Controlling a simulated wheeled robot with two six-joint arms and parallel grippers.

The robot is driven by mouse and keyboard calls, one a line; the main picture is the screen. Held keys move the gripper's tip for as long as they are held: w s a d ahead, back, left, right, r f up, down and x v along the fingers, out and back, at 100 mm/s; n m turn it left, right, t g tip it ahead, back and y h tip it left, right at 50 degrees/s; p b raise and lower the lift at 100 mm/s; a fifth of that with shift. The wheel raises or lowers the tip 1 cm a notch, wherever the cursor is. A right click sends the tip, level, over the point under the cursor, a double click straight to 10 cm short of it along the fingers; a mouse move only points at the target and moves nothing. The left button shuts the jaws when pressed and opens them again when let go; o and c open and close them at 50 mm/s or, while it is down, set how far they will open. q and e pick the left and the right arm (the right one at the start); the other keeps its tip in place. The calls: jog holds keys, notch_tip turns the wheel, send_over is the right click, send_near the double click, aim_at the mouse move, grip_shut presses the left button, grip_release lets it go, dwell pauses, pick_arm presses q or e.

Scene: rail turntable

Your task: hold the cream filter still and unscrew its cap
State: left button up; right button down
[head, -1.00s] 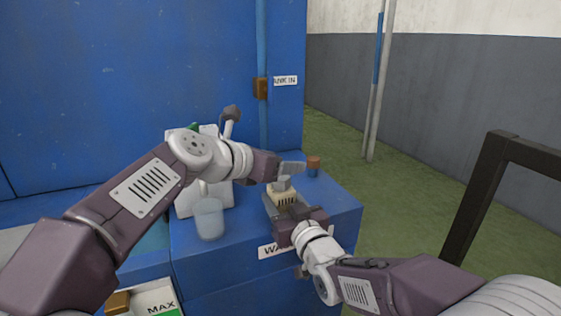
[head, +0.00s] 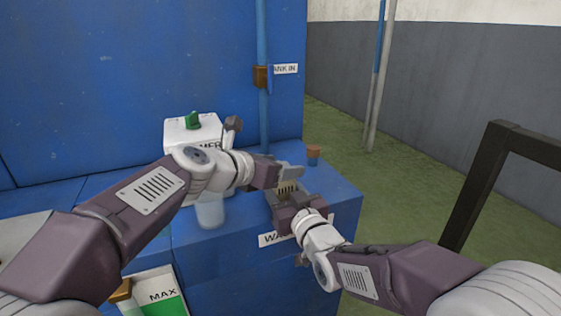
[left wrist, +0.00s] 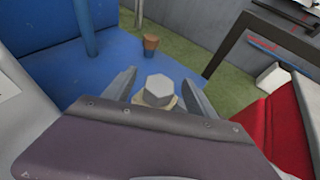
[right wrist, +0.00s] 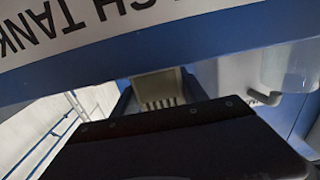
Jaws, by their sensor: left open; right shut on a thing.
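The cream filter (head: 287,189) is a slotted block standing on the blue bench top. My right gripper (head: 284,201) is shut on it from the front, and the right wrist view shows the slotted cream body (right wrist: 158,88) between the fingers. The filter's cap (left wrist: 158,88) is a grey hexagon on top, seen from above in the left wrist view. My left gripper (head: 290,174) is open over the filter, with one finger on each side of the cap. Gaps show between the fingers and the cap. The left gripper hides the cap in the head view.
A small brown-topped cup (head: 313,155) stands behind the filter near the bench's back right corner. A clear container (head: 210,212) and a white box with a green knob (head: 193,122) stand at left, close to my left arm. Green floor lies to the right.

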pick_arm(q)
jog(key=c, duration=1.4)
jog(key=o, duration=1.3)
jog(key=shift+o, duration=0.5)
jog(key=shift+r, duration=0.1)
jog(key=shift+r, duration=1.95)
